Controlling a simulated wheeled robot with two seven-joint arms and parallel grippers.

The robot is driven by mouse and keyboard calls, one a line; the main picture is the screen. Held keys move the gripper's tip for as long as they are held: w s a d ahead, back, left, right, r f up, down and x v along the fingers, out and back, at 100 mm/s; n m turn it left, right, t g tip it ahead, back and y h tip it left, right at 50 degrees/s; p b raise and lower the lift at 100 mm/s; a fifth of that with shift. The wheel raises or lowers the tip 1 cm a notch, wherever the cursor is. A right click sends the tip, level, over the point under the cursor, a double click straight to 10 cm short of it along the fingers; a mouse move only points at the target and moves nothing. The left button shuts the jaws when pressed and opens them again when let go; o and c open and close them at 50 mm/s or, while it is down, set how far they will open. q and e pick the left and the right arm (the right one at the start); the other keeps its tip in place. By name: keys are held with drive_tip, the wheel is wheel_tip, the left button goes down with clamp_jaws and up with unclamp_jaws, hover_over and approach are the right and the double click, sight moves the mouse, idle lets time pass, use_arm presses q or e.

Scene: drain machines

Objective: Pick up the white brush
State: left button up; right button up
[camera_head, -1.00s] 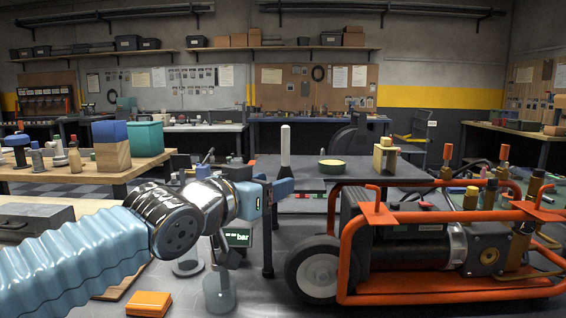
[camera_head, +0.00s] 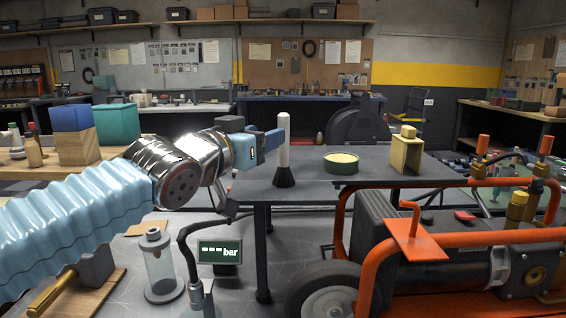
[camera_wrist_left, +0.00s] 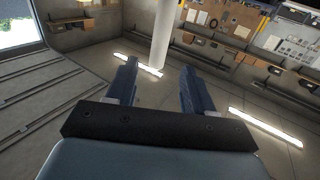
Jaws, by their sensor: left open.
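The white brush (camera_head: 284,142) stands upright on the dark grey table, with a white handle on top and black bristles at the bottom. My left gripper (camera_head: 274,140) is open and level with the handle, at its left side in the head view. In the left wrist view the brush's white handle (camera_wrist_left: 164,32) shows between and just beyond the two open fingertips (camera_wrist_left: 160,66). I cannot tell whether a finger touches it. The handle is not gripped. My right gripper is not in view.
On the grey table (camera_head: 330,188), a round green-rimmed tin (camera_head: 341,162) and a beige block-like part (camera_head: 406,152) stand right of the brush. An orange-framed machine (camera_head: 420,245) fills the lower right. A pressure display (camera_head: 219,250) stands below my left arm.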

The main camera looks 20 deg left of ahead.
sight(281, 126)
use_arm(q)
drive_tip(key=b+x, duration=0.1)
drive_tip(key=x, duration=0.7)
drive_tip(key=shift+w+f, duration=0.1)
clamp_jaws()
drive_tip(key=shift+d+r+p, duration=0.1)
drive_tip(key=shift+r+p, duration=0.2)
drive_tip(key=shift+r, duration=0.2)
wheel_tip(281, 126, up, 3)
drive_tip(key=shift+f+p, duration=0.1)
drive_tip(key=shift+p, duration=0.65)
drive_tip(key=s+r, duration=0.9)
drive_tip(key=s, duration=0.5)
drive_tip(key=shift+b, duration=0.3)
